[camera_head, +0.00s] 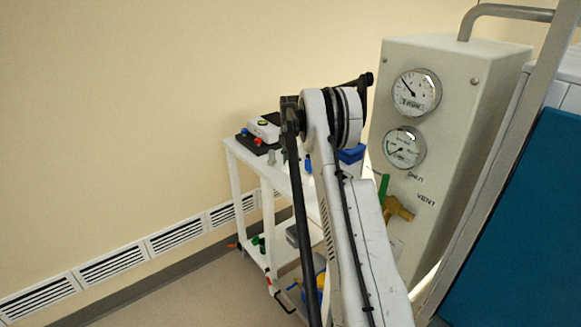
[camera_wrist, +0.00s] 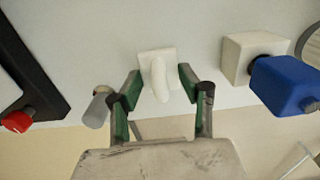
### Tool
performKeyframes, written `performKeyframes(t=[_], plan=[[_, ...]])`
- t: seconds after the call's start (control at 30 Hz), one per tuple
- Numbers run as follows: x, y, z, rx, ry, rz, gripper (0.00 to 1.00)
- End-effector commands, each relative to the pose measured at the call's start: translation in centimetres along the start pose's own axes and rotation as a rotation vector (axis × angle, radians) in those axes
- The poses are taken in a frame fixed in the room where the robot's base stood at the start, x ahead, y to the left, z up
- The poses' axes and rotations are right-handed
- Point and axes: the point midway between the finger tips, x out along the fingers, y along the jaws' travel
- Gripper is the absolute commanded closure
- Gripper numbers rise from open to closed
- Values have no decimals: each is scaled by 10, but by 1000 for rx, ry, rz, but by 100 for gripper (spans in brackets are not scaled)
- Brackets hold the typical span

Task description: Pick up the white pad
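The white pad (camera_wrist: 145,62) shows in the wrist view as a small white square-backed piece with a rounded bar on its front, on the pale cart top. My gripper (camera_wrist: 159,73) has two green-lined fingers, spread open to the left and right of the pad. A gap shows between each fingertip and the pad, so neither seems to touch it. I cannot tell how much height lies between fingertips and pad. In the head view my arm reaches over the white cart (camera_head: 238,153) and hides the pad and most of the gripper.
Close by in the wrist view are a grey cylinder (camera_wrist: 97,108) at left, a black-framed item with a red knob (camera_wrist: 17,121), and a white block (camera_wrist: 240,60) with a blue block (camera_wrist: 285,85) at right. A gauge cabinet (camera_head: 455,120) stands right of my arm.

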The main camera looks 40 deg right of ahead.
Motion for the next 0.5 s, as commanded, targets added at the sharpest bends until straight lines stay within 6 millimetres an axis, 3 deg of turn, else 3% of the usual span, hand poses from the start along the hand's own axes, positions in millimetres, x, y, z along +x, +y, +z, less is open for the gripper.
performKeyframes(t=[0.2, 0.5], plan=[[2, 0, 0, 0, 0, 0, 62], [1, 0, 0, 0, 0, 0, 100]])
